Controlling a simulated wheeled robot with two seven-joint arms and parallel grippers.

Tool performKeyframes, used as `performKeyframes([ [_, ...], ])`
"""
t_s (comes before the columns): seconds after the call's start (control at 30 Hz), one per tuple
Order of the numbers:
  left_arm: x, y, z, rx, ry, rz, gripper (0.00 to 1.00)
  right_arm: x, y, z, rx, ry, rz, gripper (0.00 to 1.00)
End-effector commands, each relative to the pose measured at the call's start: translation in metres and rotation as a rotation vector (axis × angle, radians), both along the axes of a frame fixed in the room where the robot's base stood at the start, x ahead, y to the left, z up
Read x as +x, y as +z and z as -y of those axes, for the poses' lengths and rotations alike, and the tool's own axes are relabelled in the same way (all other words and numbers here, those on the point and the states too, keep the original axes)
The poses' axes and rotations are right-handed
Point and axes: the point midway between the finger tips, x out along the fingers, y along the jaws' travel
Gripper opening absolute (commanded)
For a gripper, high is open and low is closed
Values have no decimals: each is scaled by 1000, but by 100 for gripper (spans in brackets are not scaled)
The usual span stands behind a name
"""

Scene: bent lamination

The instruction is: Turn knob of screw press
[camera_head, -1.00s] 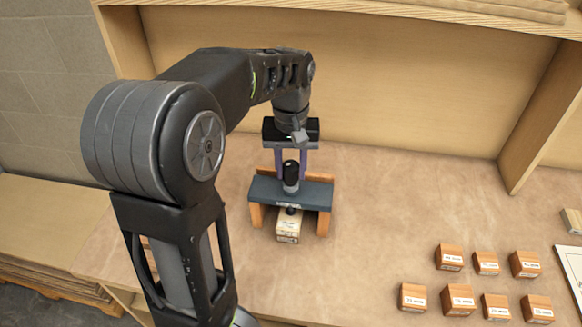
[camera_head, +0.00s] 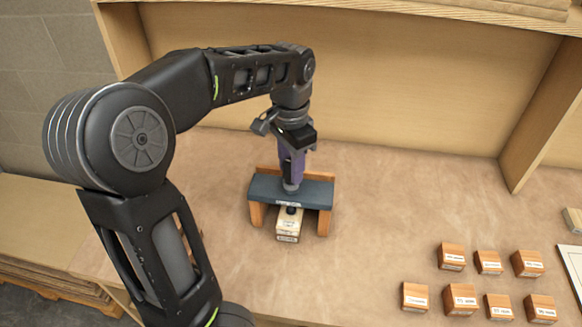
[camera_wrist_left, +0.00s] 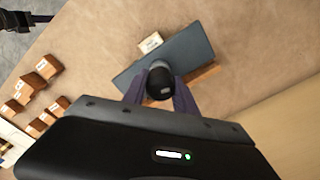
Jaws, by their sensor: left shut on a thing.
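The screw press has a dark grey top plate (camera_head: 315,192) on wooden legs and stands on the workbench. Its black knob (camera_wrist_left: 160,82) shows in the left wrist view between the two purple fingers. My left gripper (camera_head: 291,172) points down above the plate and is shut on the knob. In the head view the fingers hide most of the knob. A pale labelled block (camera_head: 288,226) sits under the plate, below the dark end of the screw. It also shows beside the plate in the left wrist view (camera_wrist_left: 150,42). My right gripper is not in view.
Several small labelled wooden blocks (camera_head: 461,298) stand in two rows at the front right of the workbench (camera_head: 400,190). A wooden back wall and a side panel (camera_head: 540,120) bound the bench. The bench between the press and the blocks is clear.

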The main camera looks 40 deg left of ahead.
Motion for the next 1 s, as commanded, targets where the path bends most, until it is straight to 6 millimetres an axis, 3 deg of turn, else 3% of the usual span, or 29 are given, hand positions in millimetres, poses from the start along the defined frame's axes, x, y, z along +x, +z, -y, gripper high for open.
performKeyframes([
  [1.0,1,0,-1,3,-962,3,0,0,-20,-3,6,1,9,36],
])
